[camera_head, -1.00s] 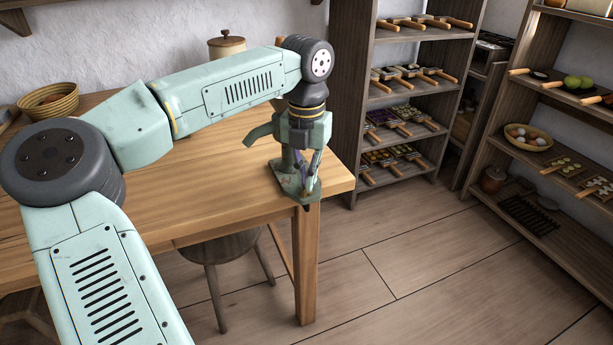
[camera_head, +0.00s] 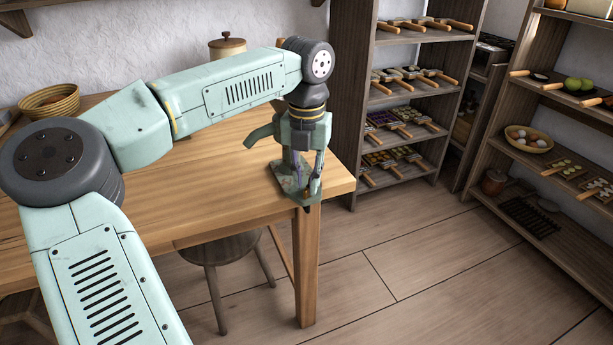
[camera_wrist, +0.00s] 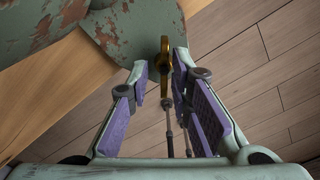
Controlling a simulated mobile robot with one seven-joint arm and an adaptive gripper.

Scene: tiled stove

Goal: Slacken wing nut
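The wing nut (camera_wrist: 165,68) is brass-coloured and seen nearly edge-on in the wrist view. It stands between the fingertips of my gripper (camera_wrist: 161,72), with a gap showing on each side. A thin metal rod (camera_wrist: 169,118) shows below it in the picture. A green, rust-flecked metal fixture (camera_wrist: 130,32) lies just beyond the nut. In the head view this fixture (camera_head: 286,180) sits at the table's front right corner. My gripper (camera_head: 308,182) points down over it, its purple-padded fingers apart. The wing nut cannot be made out in the head view.
The wooden table (camera_head: 222,165) is mostly bare, with a woven basket (camera_head: 50,101) and a lidded pot (camera_head: 227,45) towards the back. A stool (camera_head: 222,250) stands under its edge. Shelves (camera_head: 345,100) stand behind. The floor (camera_head: 420,265) to the right is clear.

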